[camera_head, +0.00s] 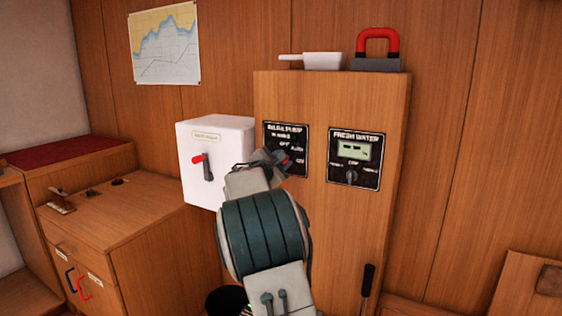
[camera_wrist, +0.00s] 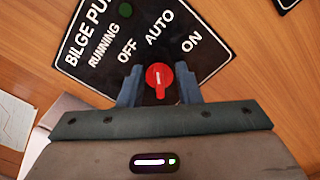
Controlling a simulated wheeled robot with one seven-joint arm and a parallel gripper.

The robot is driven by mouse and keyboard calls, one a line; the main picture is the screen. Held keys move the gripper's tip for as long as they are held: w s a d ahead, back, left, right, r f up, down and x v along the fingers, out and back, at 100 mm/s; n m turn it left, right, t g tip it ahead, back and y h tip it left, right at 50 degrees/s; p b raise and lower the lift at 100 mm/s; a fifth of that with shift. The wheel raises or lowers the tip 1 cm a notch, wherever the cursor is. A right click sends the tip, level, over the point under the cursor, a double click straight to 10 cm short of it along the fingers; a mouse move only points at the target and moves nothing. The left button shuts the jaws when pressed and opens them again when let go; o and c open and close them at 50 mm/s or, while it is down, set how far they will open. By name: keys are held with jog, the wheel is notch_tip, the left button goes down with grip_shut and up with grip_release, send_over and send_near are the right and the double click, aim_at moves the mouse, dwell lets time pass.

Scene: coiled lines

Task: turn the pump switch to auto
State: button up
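The bilge pump panel (camera_head: 271,132) is a black plate on a wooden cabinet front, lettered OFF, AUTO and ON. It fills the upper wrist view (camera_wrist: 95,68). Its red switch knob (camera_wrist: 159,77) carries a short white line that lies upright in the wrist view, roughly in line with AUTO above it. I cannot tell for sure which end is the pointer. My gripper (camera_wrist: 159,88) is open, with one blue-grey finger on each side of the knob and a small gap on both sides. In the head view my gripper (camera_head: 268,162) covers the panel's lower left part.
A FRESH WATER panel (camera_head: 367,148) with a small display and a dark knob is to the right. A white box (camera_head: 192,143) with a red-tipped lever stands close left of my gripper. A red-handled object (camera_head: 378,47) and a white item (camera_head: 322,60) lie on the cabinet top.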

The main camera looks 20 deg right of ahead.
jog(key=v, duration=1.4)
jog(key=shift+d, duration=0.15)
jog(key=s+d+f+m+g+y+p, duration=0.15)
jog(key=s+m+g+y+p, duration=0.55)
jog(key=s, duration=0.9)
jog(key=s+a+m+y+p, duration=0.3)
jog(key=s+a+m+p, duration=0.2)
jog(key=s, duration=0.4)
jog(key=s+a+m+g+y+p, duration=0.1)
jog(key=s+a+m+y+p, duration=0.3)
jog(key=s+a, duration=0.3)
jog(key=s+p, duration=0.1)
jog(key=s, duration=0.2)
jog(key=shift+s+a+f+m, duration=0.2)
jog(key=shift+s+a+m, duration=0.1)
jog(key=shift+m, duration=0.1)
